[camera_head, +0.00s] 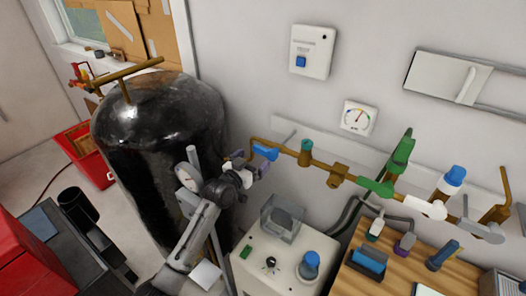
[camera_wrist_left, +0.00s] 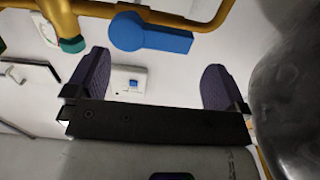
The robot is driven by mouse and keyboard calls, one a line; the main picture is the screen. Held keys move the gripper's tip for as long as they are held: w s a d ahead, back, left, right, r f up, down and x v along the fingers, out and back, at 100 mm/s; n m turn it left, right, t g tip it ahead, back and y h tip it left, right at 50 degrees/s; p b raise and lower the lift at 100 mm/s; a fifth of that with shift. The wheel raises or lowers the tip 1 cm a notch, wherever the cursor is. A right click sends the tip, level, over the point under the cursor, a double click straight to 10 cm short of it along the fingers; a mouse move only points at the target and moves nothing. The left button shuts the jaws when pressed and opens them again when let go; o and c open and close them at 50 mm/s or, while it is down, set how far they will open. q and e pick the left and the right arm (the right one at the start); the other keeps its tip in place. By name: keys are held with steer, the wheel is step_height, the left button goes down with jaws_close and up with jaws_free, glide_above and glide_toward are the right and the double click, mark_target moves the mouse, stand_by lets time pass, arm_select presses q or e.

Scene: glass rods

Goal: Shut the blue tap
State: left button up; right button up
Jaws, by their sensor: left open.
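The blue tap (camera_head: 265,152) has a flat lever handle on the brass pipe along the wall, right of the black tank. In the left wrist view the blue tap (camera_wrist_left: 150,36) shows its rounded handle at the top, lying roughly along the pipe. My left gripper (camera_head: 250,166) is just below and left of the handle. In the left wrist view its two purple fingers (camera_wrist_left: 155,78) are wide apart with nothing between them. The handle is beyond the fingertips, with no clear contact. My right gripper is out of view.
The black tank (camera_head: 165,115) stands close to my left arm. A green lever (camera_head: 402,152) and a blue-capped valve (camera_head: 452,180) are farther right on the pipe. A white box with a blue knob (camera_head: 311,262) and a wooden bench (camera_head: 400,275) are below.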

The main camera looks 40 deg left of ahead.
mark_target(262, 152)
arm_select(q)
steer(key=shift+w+a, duration=0.2)
steer(key=shift+w, duration=2.95)
steer(key=c, duration=1.2)
